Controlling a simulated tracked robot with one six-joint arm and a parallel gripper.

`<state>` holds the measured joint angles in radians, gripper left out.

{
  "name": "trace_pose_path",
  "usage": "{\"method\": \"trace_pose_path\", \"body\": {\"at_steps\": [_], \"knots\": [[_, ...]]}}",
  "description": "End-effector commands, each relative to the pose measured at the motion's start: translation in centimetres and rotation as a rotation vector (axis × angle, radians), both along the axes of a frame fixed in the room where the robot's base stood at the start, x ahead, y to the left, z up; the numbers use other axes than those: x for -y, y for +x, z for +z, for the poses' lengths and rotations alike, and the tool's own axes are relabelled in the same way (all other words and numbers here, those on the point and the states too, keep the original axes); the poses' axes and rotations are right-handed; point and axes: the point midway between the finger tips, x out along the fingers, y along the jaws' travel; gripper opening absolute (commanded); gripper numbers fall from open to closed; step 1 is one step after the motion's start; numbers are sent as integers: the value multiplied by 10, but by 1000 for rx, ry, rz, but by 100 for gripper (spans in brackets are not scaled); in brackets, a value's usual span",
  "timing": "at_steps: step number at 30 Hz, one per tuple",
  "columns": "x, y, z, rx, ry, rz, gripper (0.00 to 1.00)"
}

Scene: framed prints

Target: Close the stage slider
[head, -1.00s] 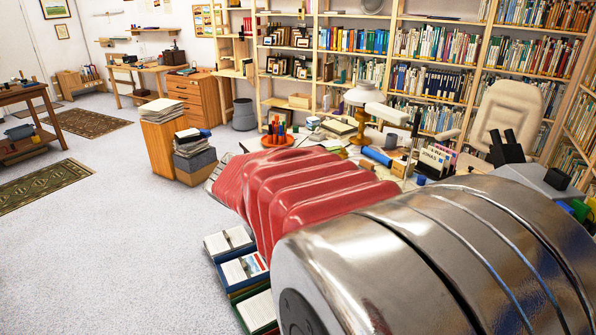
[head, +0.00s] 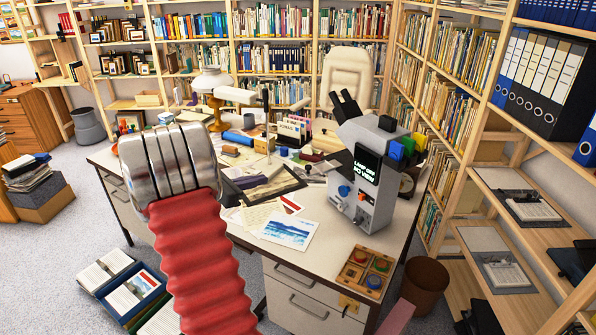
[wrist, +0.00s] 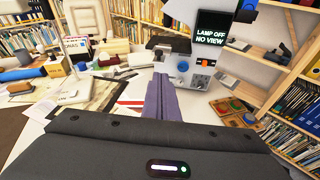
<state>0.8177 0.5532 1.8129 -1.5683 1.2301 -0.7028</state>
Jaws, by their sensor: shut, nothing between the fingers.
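The microscope (head: 365,175) stands on the right half of the desk, grey with a dark screen reading "LAMP OFF NO VIEW". In the wrist view its screen (wrist: 212,27) is at the upper right, with a blue knob and a small orange part below it. I cannot clearly make out the stage slider or how far it stands open.
The desk (head: 325,225) holds papers, a tray, books and a lamp (head: 212,88). A wooden box with coloured buttons (head: 367,271) lies at its front right. A white chair (head: 347,80) stands behind. Shelves stand close on the right, with a brown bin (head: 424,285) below.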

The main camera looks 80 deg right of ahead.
Motion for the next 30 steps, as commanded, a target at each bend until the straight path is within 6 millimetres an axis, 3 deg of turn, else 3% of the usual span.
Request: {"method": "trace_pose_path", "body": {"at_steps": [3,6,20,30], "knots": [[22,-11,-11,-80,-1,7,0],[31,-14,-15,-114,-2,13,0],[35,-16,-16,-123,-4,16,0],[64,-37,-22,-123,-4,12,0]]}}
